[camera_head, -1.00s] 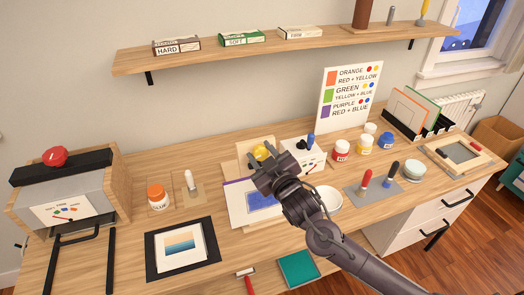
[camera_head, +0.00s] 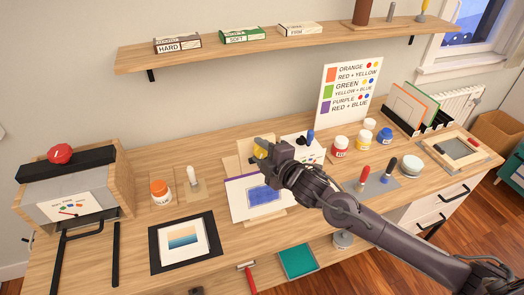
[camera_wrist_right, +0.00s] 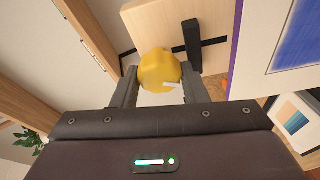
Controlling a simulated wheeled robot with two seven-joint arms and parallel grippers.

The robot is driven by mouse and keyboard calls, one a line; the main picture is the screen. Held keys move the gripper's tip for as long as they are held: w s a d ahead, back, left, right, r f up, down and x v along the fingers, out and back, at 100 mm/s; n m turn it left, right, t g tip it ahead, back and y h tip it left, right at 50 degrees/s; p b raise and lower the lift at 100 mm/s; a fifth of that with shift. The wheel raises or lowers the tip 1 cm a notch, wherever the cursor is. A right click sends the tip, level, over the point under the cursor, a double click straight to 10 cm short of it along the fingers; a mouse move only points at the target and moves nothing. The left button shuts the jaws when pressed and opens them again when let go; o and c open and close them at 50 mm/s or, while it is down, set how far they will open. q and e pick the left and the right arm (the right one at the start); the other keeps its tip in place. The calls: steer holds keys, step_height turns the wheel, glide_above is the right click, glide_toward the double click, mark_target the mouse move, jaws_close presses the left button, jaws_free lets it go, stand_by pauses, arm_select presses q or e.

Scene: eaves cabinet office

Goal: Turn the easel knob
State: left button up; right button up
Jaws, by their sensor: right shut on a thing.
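The yellow easel knob (camera_head: 260,153) is at the top of the small wooden easel (camera_head: 243,146) in the middle of the desk. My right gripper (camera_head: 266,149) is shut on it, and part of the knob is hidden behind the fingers. In the right wrist view the knob (camera_wrist_right: 160,68) sits between the two fingertips, against a wooden board (camera_wrist_right: 172,22) with a dark bar beside it. A white sheet with a blue square (camera_head: 264,195) rests on the easel. My left gripper is not seen.
Paint jars (camera_head: 340,146) and a red-handled tool (camera_head: 364,176) are to the right. A colour chart (camera_head: 343,92) stands behind. A wall shelf (camera_head: 290,44) hangs above.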

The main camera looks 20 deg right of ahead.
steer(key=shift+n, duration=0.5)
steer(key=shift+w+d+f, duration=0.1)
steer(key=shift+d, duration=0.1)
stand_by(0.6)
